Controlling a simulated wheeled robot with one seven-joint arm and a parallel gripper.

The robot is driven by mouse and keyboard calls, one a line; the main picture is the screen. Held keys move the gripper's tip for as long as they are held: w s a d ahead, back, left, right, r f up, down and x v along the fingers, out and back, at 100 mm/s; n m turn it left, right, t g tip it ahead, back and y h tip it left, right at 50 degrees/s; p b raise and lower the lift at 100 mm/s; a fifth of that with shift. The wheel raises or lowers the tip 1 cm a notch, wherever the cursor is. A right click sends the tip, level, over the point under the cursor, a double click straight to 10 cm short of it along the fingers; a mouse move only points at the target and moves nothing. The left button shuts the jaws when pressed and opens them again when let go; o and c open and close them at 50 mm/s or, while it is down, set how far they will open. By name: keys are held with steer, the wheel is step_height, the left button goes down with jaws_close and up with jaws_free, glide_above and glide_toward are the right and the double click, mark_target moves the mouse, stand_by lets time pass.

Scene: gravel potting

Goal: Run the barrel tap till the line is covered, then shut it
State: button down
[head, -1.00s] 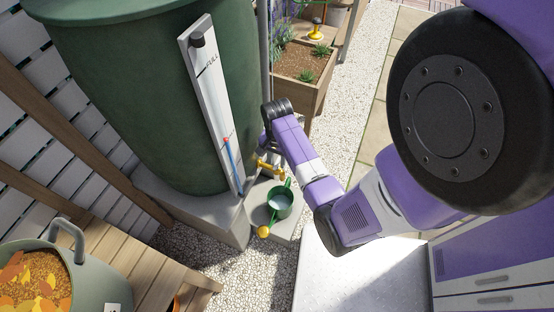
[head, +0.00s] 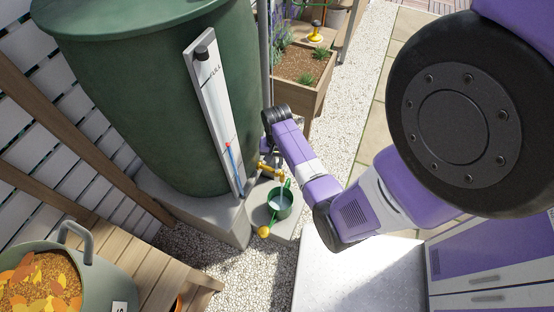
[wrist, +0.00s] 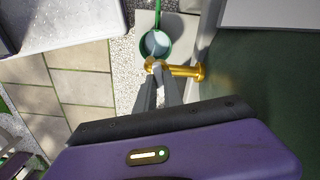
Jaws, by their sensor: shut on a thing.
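The green barrel (head: 170,100) stands on a grey block. Its brass tap (head: 268,170) points out low on the barrel's right side, and also shows in the wrist view (wrist: 186,71). My gripper (wrist: 156,70) is shut on the tap's handle end. A green watering can (head: 280,208) with a yellow rose (head: 264,232) stands below the tap; its open top (wrist: 155,44) faces up in the wrist view. Pale water shows inside it. I cannot make out a line in the can, nor clearly a falling stream.
A white gauge board (head: 214,110) with a blue column and red marker runs up the barrel. A grey-green tub of leaves (head: 95,285) stands on a wooden bench (head: 165,272) at lower left. A wooden planter (head: 300,90) stands behind. Gravel (head: 345,110) lies open to the right.

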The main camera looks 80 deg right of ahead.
mark_target(277, 164)
steer(key=n+p, duration=0.1)
steer(key=n, duration=0.1)
steer(key=n+p, duration=0.1)
steer(key=shift+r+n, duration=0.2)
steer(key=shift+n, duration=0.2)
steer(key=n+p, duration=0.1)
steer(key=n, duration=0.3)
steer(key=shift+f, duration=0.15)
steer(key=shift+n, duration=0.3)
steer(key=c, duration=1.5)
jaws_free()
steer(key=shift+o, duration=0.2)
steer(key=shift+p, duration=0.3)
steer(key=shift+r, duration=3.9)
